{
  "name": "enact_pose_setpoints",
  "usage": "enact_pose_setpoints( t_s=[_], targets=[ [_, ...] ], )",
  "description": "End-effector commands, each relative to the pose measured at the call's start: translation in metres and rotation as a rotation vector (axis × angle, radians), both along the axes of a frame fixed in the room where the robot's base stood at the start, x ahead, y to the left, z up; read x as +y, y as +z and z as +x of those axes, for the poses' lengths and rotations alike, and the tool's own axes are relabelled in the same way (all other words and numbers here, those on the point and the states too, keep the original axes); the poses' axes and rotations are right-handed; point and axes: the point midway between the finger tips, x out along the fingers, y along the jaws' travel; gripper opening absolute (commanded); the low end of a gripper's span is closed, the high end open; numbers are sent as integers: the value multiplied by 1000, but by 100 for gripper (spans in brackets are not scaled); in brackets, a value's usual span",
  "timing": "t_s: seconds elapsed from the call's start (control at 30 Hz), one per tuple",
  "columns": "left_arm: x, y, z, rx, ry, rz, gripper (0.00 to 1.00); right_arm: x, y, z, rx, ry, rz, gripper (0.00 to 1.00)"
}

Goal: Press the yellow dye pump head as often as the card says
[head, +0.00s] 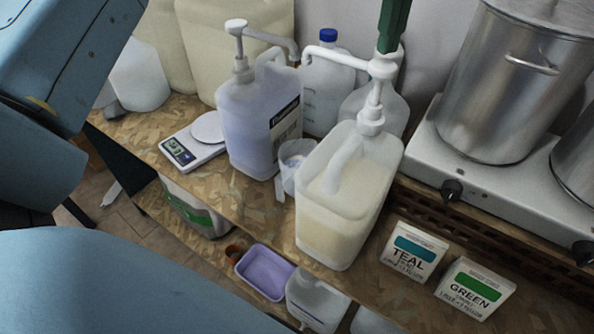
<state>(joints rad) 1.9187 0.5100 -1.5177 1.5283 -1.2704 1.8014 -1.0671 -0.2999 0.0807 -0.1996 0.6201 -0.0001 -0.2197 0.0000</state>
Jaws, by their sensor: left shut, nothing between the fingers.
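The yellow dye jug (345,205) is a translucent drum with pale yellow liquid, standing near the shelf's front edge. Its white pump head (383,68) is on top, with the spout pointing left and some stem showing above the collar. My left gripper (389,47) shows as dark green fingers, shut and empty, pointing down from the top edge right at the pump head. I cannot tell whether they touch it. Two cards stand to the right: TEAL (413,251) and GREEN (475,288); their small print is too blurred to read surely. My right gripper is not in view.
A second pump jug (255,125) with bluish-purple liquid stands to the left, near a white scale (195,145). A small clear cup (291,165) stands between the jugs. Steel pots (505,85) stand on a white hotplate (475,180) at right. A purple tub (263,272) sits lower down.

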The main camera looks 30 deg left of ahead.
Motion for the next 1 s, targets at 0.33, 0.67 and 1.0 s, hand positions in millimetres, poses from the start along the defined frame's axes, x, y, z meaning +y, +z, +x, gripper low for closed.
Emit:
enact_pose_setpoints(
  t_s=[0.33,0.67,1.0],
  targets=[
    [0,-11,0,1,0,1,0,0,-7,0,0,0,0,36],
    [0,-31,0,1,0,-1,0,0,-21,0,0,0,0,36],
    [0,-52,0,3,-1,1,0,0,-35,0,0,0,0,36]
  ],
)
